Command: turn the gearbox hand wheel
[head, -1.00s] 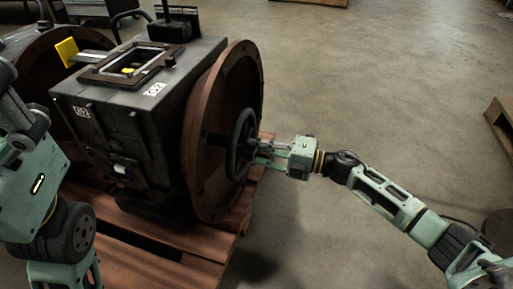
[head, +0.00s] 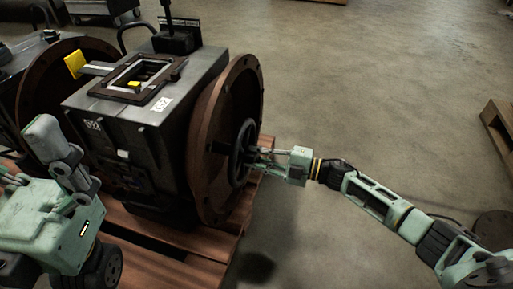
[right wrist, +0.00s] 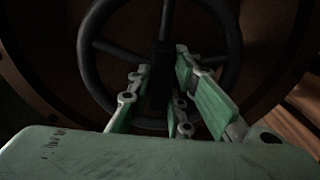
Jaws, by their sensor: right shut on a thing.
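The dark spoked hand wheel (head: 236,173) sits at the centre of the round brown flange (head: 213,150) on the gearbox's right end. My right gripper (head: 254,155) reaches it from the right and is shut on it. In the right wrist view the hand wheel (right wrist: 234,45) fills the upper middle, and a dark upright part of it lies between my fingers (right wrist: 160,88). The fingers hide the exact contact. My left gripper (head: 40,165) is at the left edge, in front of the gearbox and away from the wheel; its fingers are partly cut off.
The dark gearbox housing (head: 140,150) rests on a reddish wooden pallet (head: 205,246). It has a framed opening on top and a yellow tab (head: 75,64) at its left. Another pallet (head: 497,125) lies at the right edge. The floor between is clear.

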